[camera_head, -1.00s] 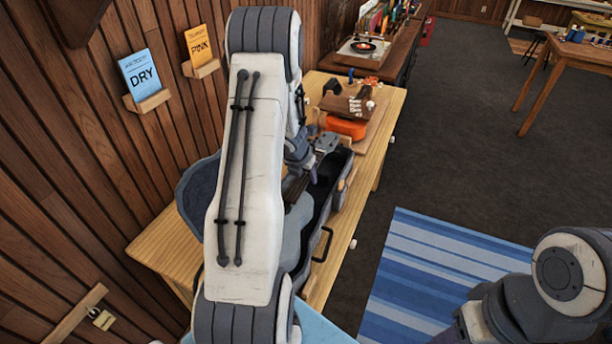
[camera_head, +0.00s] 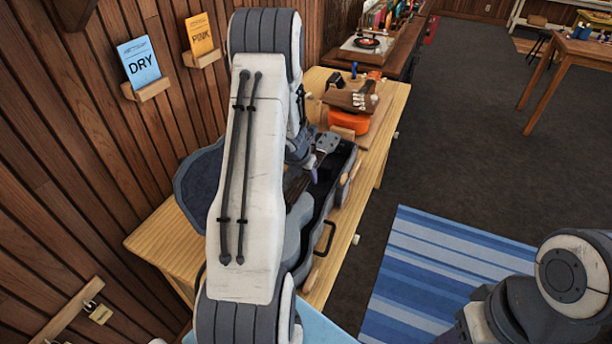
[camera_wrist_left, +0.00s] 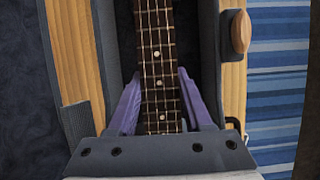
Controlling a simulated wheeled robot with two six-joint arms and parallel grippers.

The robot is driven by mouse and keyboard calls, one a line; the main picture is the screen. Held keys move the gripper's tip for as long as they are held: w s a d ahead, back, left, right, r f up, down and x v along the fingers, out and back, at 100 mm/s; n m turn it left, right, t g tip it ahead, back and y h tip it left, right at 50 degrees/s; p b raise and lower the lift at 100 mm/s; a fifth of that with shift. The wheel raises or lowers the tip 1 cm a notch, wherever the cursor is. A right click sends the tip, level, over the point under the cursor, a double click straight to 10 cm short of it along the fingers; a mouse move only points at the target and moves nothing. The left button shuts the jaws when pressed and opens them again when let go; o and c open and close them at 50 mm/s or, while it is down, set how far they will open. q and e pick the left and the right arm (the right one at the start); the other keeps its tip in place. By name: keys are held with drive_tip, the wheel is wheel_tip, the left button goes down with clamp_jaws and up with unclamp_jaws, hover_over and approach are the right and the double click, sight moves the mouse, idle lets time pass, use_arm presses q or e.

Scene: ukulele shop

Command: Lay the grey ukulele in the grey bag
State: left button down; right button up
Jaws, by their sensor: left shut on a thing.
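The open grey bag (camera_head: 345,195) lies on the wooden bench with a dark interior; its raised lid (camera_head: 197,183) stands toward the wall. The grey ukulele (camera_head: 294,232) is over or inside the bag's opening, its headstock (camera_head: 327,142) at the far end. My left arm hides much of its body. In the left wrist view my left gripper (camera_wrist_left: 158,82) is shut on the fretted neck (camera_wrist_left: 158,50), one purple finger on each side. The bag's walls (camera_wrist_left: 234,85) run along both sides of the neck. I cannot tell whether the ukulele touches the bag's floor. My right gripper is out of view.
An orange object (camera_head: 348,122) with a brown board on it stands beyond the bag on the bench (camera_head: 155,243). The wood wall with card holders (camera_head: 152,91) is close on the left. A blue striped rug (camera_head: 420,270) lies on the right.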

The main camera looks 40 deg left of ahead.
use_arm(q)
drive_tip(key=shift+f+b, duration=2.25)
drive_tip(key=shift+f, duration=0.05)
drive_tip(key=shift+c, duration=1.2)
unclamp_jaws()
drive_tip(key=shift+r, duration=0.1)
drive_tip(key=shift+r+p, duration=0.95)
drive_tip(key=shift+p, duration=0.15)
drive_tip(key=shift+r, duration=0.1)
